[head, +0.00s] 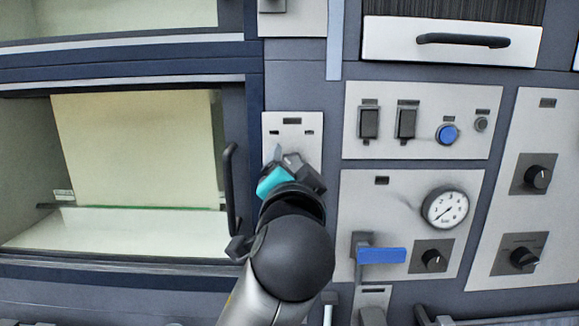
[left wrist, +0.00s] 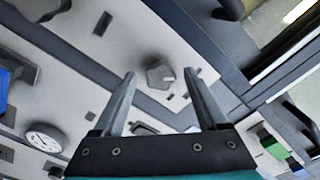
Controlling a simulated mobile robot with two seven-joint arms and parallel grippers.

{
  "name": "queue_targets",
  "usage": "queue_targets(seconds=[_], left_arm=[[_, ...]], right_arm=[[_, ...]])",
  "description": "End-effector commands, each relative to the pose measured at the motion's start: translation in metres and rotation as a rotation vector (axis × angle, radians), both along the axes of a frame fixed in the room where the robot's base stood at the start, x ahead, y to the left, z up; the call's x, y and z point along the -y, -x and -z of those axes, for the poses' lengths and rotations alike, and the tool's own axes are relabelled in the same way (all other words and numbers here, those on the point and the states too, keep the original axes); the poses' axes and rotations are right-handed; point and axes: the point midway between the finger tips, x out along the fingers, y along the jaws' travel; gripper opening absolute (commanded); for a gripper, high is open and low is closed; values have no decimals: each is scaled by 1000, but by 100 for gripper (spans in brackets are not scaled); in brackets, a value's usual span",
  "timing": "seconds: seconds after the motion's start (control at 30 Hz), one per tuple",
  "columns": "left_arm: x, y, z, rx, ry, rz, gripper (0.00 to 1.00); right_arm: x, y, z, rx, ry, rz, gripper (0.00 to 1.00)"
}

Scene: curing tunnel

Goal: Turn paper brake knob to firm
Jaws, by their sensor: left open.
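The paper brake knob is on a narrow light grey panel (head: 291,122) with a dark label and two small marks. In the left wrist view the knob (left wrist: 159,78) is grey and faceted, with a pale pointer line towards its right side. My left gripper (head: 284,158) is in front of this panel and hides the knob in the head view. In the left wrist view its two fingers (left wrist: 160,98) are open, with the knob showing between their tips. I cannot tell whether they touch it. My right gripper is not in view.
Right of the knob's panel are a switch panel (head: 423,146) with a blue button (head: 447,133), a pressure gauge (head: 445,208), a blue lever (head: 381,255) and more black knobs (head: 538,177). A black vertical handle (head: 231,188) stands close left of my gripper, beside an open bay (head: 135,150).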

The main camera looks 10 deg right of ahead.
Motion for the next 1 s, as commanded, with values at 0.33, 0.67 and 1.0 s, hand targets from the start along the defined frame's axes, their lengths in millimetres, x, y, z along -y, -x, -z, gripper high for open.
queue_targets(seconds=[0.33,0.67,1.0], left_arm=[[0,0,0,0,0,0,67],[0,0,0,0,0,0,30],[0,0,0,0,0,0,0]], right_arm=[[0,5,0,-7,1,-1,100],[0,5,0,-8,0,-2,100],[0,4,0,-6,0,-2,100]])
